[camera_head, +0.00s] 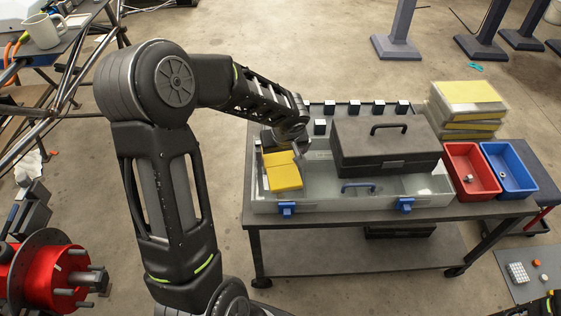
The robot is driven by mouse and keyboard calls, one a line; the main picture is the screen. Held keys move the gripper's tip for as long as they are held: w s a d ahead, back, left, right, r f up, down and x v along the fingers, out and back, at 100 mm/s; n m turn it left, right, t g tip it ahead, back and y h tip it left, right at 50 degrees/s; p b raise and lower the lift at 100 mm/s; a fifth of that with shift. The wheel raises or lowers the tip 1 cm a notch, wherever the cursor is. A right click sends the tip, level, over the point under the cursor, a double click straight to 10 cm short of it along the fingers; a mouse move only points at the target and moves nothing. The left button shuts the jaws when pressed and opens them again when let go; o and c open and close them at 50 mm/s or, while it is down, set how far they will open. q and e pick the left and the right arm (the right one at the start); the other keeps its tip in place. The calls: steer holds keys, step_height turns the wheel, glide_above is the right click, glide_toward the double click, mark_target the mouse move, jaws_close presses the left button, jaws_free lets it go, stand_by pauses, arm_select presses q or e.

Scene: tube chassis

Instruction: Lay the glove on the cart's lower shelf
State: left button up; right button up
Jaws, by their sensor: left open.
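I cannot make out a sure glove. A small teal item (475,67) lies flat on the floor at the back right, and a crumpled white item (28,165) lies at the far left; both are too small to tell. The cart (390,213) stands right of centre. Its grey lower shelf (340,251) shows below the top, partly hidden by it, with a dark case (400,231) on it. My left gripper (286,144) is open above the clear case on the cart top, just over yellow blocks (284,177). Contact is unclear. My right gripper is out of view.
A clear case (420,190) with blue latches, a dark toolbox (385,150), red bin (472,170) and blue bin (509,168) crowd the cart top. Yellow-topped boxes (466,92) stand behind. The lower shelf's front left is bare. A red hub (45,275) is at lower left.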

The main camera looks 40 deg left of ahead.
mark_target(281, 157)
arm_select(q)
steer(key=c, duration=1.2)
step_height(281, 157, up, 10)
steer(key=p, duration=0.1)
stand_by(0.6)
